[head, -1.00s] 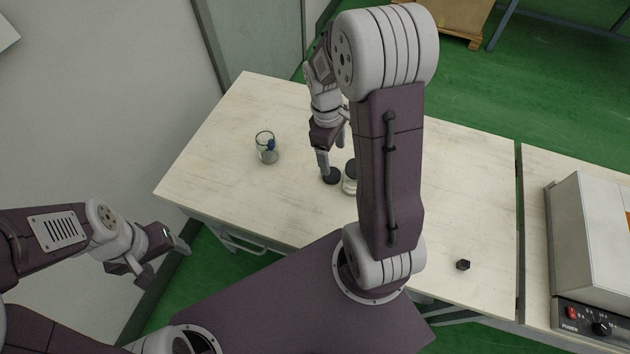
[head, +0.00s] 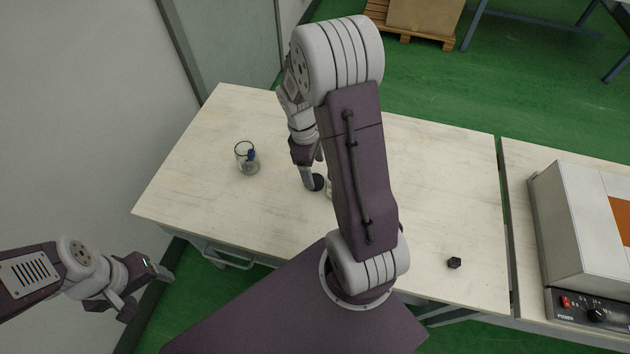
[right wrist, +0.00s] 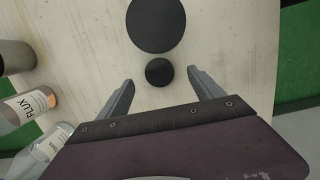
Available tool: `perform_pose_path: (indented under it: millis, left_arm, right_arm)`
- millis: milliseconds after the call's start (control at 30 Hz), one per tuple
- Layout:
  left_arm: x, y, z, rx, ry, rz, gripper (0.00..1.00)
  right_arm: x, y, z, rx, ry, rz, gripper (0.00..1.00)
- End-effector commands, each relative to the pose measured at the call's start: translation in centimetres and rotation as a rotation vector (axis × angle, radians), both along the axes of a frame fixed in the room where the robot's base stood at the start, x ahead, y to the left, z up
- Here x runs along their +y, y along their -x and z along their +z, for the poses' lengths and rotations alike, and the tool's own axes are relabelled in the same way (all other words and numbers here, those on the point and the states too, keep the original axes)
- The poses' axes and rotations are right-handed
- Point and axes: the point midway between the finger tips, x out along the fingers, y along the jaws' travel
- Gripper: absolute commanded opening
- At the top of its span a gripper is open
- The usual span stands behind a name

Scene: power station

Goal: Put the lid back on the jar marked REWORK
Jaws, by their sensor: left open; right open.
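In the right wrist view a large flat black disc (right wrist: 156,25) lies on the table, with a smaller black disc (right wrist: 159,71) just below it. A dark disc (head: 318,182) on the table also shows in the head view. My right gripper (right wrist: 160,78) is open and empty; the smaller disc appears between its fingertips, and I cannot tell its height above it. It also shows in the head view (head: 314,173). A glass jar (head: 329,191) is mostly hidden behind my right arm. No REWORK label is readable. My left gripper (head: 150,291) is open, off the table at lower left.
A bottle marked FLUX (right wrist: 28,108), another labelled container (right wrist: 50,147) and a grey-brown cylinder (right wrist: 14,57) stand close left of my right gripper. A small black object (head: 454,262) and a control box (head: 590,240) are right.

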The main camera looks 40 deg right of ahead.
Motion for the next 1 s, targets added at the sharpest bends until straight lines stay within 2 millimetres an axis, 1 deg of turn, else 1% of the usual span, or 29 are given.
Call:
perform_pose_path:
  millis: [100,167,333,400,467,567,867,900,967,1000]
  left_arm:
    - [0.0,0.0,0.0,0.000,0.000,0.000,0.71]
    - [0.0,0.0,-0.2,0.000,0.000,0.000,0.71]
    - [0.0,0.0,-0.9,0.000,0.000,0.000,0.71]
    - [0.0,0.0,-1.1,0.000,0.000,0.000,0.71]
    - [0.0,0.0,-1.2,0.000,0.000,0.000,0.71]
    - [0.0,0.0,-1.2,0.000,0.000,0.000,0.71]
    - [0.0,0.0,-1.1,0.000,0.000,0.000,0.71]
    - [0.0,0.0,-1.1,0.000,0.000,0.000,0.71]
    - [0.0,0.0,-1.1,0.000,0.000,0.000,0.71]
    - [0.0,0.0,-1.1,0.000,0.000,0.000,0.71]
  right_arm:
    - [0.0,0.0,0.0,0.000,0.000,0.000,0.76]
    - [0.0,0.0,-0.6,0.001,0.000,0.000,0.76]
    - [0.0,-0.4,-3.5,0.003,-0.001,0.000,0.76]
    - [-0.1,-0.3,-4.5,0.003,0.000,-0.001,0.76]
    - [-0.2,-0.2,-5.0,0.001,0.000,0.000,0.76]
    - [-0.2,-0.2,-5.3,0.000,0.000,0.001,0.76]
    - [-0.2,-0.2,-5.2,-0.001,0.001,0.000,0.76]
    - [-0.2,-0.2,-5.2,-0.001,0.001,0.000,0.65]
    - [-0.2,-0.2,-5.2,-0.001,0.001,0.000,0.48]
    - [-0.2,-0.2,-5.2,-0.001,0.000,0.000,0.37]
